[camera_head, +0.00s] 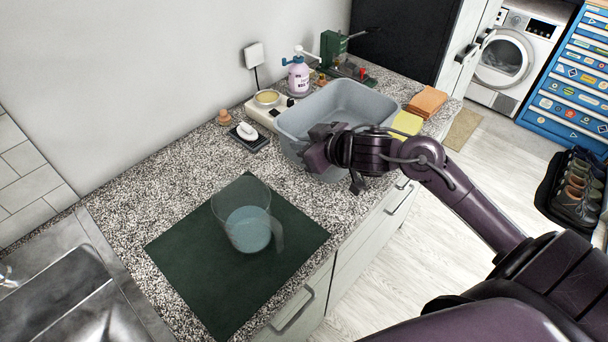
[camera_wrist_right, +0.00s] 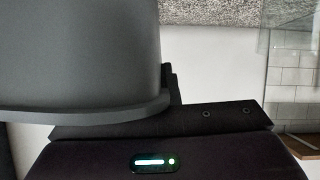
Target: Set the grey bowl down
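The grey bowl (camera_head: 342,100) is a deep, wide basin over the back part of the counter, open side up. My right gripper (camera_head: 316,152) is at its near left corner, shut on the wall by the rim. In the right wrist view the bowl's wall and rim (camera_wrist_right: 80,60) fill the upper left, close against my palm, and hide most of the fingers. I cannot tell whether the bowl's base touches the counter. My left gripper is not in view.
The speckled counter (camera_head: 165,200) holds a dark green mat (camera_head: 190,270) with a clear jug (camera_head: 248,222) on it. A scale (camera_head: 262,108), spray bottle (camera_head: 298,75), yellow sponge (camera_head: 407,123) and orange cloths (camera_head: 427,101) surround the bowl. The sink (camera_head: 60,300) is at left.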

